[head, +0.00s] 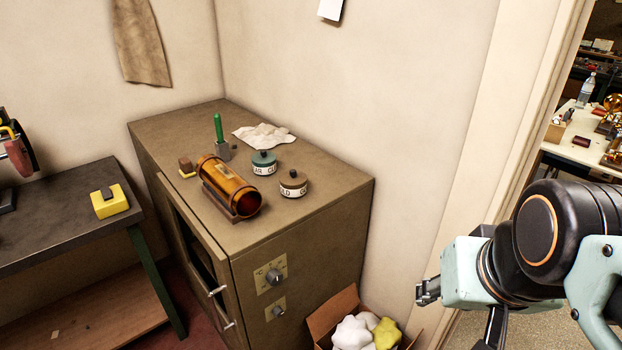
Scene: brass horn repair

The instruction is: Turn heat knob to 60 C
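A dark round heat knob (274,277) sits on a tan dial plate (265,270) on the front of a brown oven-like cabinet (335,205). The plate bears a "°C" mark and small scale marks, too small to read. I cannot tell the knob's setting. A smaller plate with a second small knob or switch (279,311) is below it. My gripper (424,291) is at the right, well apart from the knob, pointing left. Nothing shows between its fingertips, but they are too small and edge-on to tell whether it is open or shut.
On the cabinet top are an amber cylinder (230,184) on a cradle, two lidded jars, a green-handled brush (218,130) and a cloth (264,135). An open cardboard box (323,322) of rags stands beside the cabinet. A dark bench (50,220) is left; a doorway is right.

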